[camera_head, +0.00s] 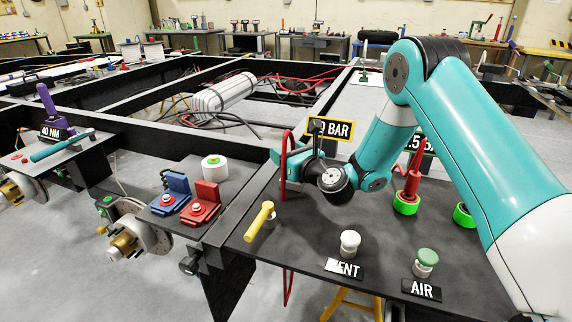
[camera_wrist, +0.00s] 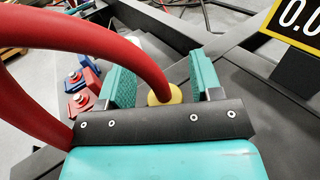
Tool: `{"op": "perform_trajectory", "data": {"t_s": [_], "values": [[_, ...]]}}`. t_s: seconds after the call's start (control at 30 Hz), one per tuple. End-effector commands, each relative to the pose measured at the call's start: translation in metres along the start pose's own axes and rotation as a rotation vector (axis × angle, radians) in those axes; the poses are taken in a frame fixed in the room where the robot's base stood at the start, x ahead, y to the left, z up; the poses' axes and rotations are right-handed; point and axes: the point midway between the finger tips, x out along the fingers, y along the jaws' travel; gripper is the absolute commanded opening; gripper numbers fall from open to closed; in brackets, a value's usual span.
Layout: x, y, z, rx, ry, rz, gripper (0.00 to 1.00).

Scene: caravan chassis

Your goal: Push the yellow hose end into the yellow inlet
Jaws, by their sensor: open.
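My gripper (camera_head: 287,154) is over the dark worktop. Its teal fingers stand apart in the wrist view (camera_wrist: 162,72). The red hose (camera_wrist: 150,50) curves across the wrist view and runs down between the fingers into a round yellow piece (camera_wrist: 165,94), which looks like the yellow hose end. A gap shows between that piece and each finger. In the head view the red hose (camera_head: 284,175) hangs as a narrow loop at my gripper.
A white VENT knob (camera_head: 350,241) and green AIR knob (camera_head: 426,257) stand at the front. Blue (camera_head: 172,190) and red (camera_head: 203,197) blocks sit left on a separate plate. A BAR display (camera_head: 334,129) is behind my gripper.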

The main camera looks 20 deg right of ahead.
Motion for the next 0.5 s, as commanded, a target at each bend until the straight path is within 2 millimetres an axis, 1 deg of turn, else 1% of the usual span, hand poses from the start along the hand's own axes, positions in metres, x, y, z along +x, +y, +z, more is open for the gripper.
{"op": "perform_trajectory", "data": {"t_s": [0.1,0.13,0.17,0.2,0.27,0.3,0.37,0.5], "values": [[-0.0015,-0.0041,-0.0007,0.000,0.001,-0.006,0.59],[-0.0017,-0.0046,-0.0007,0.000,0.001,-0.006,0.57],[-0.0018,-0.0050,-0.0007,0.000,0.001,-0.007,0.50],[-0.0019,-0.0053,-0.0006,0.000,0.001,-0.007,0.41],[-0.0020,-0.0054,-0.0006,0.000,0.001,-0.007,0.27],[-0.0020,-0.0053,-0.0005,0.000,0.001,-0.007,0.18],[-0.0019,-0.0050,-0.0005,0.000,0.001,-0.007,0.04],[-0.0015,-0.0040,-0.0002,0.000,0.000,-0.005,0.04]]}}
